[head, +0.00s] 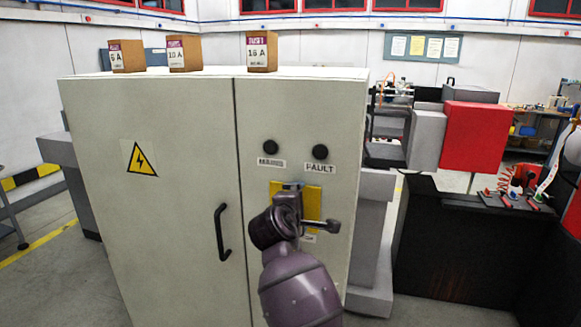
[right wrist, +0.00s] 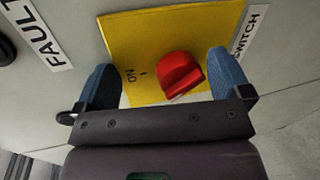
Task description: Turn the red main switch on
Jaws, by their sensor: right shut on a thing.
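The red main switch (right wrist: 181,75) is a round red knob with a raised ridge on a yellow plate (right wrist: 137,38), which carries a printed "I ON" mark to the left of the knob. The ridge lies tilted in the right wrist view; I cannot tell which mark it points at. My right gripper (right wrist: 163,62) is at the plate, shut on the knob, with a blue finger on either side of it. In the head view my right gripper (head: 305,220) covers the knob and part of the yellow plate (head: 313,198). My left gripper is out of view.
The plate is on the right door of a pale cabinet (head: 180,110). Two dark round lamps, mains (head: 270,147) and fault (head: 320,151), sit above it. A black door handle (head: 221,232) projects to the left. Boxes (head: 261,52) stand on top. A dark machine (head: 455,245) stands right.

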